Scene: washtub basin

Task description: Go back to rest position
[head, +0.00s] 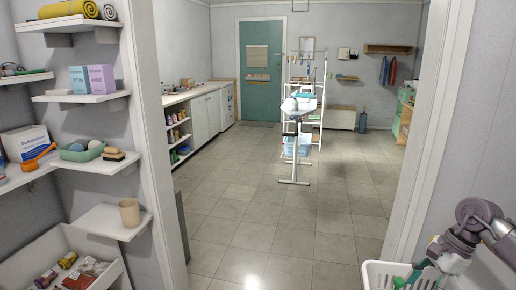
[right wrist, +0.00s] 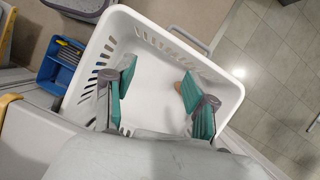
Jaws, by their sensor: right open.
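My right arm reaches in at the lower right of the head view. My right gripper (head: 418,275) is at the white slotted basket (head: 374,274) there. In the right wrist view the two green-padded fingers of my right gripper (right wrist: 158,88) stand wide apart over the inside of the basket (right wrist: 153,65). The near part of the basket is hidden by the grey gripper body. My left gripper is not in view.
White shelves (head: 99,96) with boxes, towels and a beige cup (head: 130,212) line the left wall. A doorway opens onto a tiled floor (head: 250,225) with an ironing board (head: 298,105). A blue caddy (right wrist: 65,65) lies beside the basket.

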